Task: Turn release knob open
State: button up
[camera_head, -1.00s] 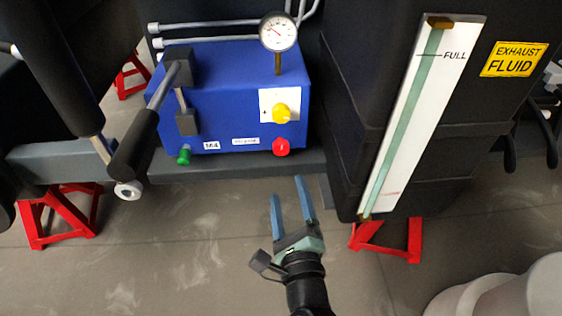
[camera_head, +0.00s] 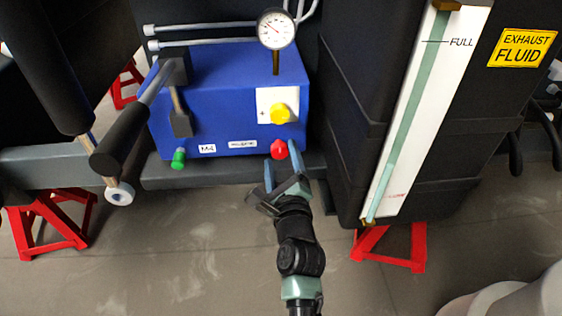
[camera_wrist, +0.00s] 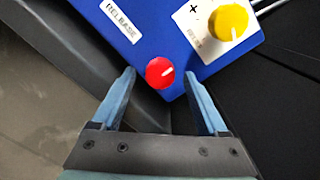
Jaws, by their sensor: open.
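The red knob (camera_head: 279,149) sits low on the front of the blue box (camera_head: 225,105), near its right corner. In the wrist view the red knob (camera_wrist: 160,73) shows a short white mark pointing up and right. A white "RELEASE" label (camera_wrist: 121,18) is on the box beside it. My gripper (camera_head: 279,161) is open, its two blue fingers pointing at the box. In the wrist view my gripper (camera_wrist: 160,82) has a fingertip on each side of the red knob, with gaps visible. Whether the fingertips reach the knob's depth is hard to tell.
A yellow knob (camera_head: 281,113) on a white plate is just above the red one. A green knob (camera_head: 178,158) and a black-handled lever (camera_head: 125,140) are at left. A gauge (camera_head: 276,29) stands on top. A dark tank (camera_head: 350,120) is close on the right.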

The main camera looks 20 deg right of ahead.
jog(key=shift+w, duration=0.2)
grip_shut()
dwell(0.4)
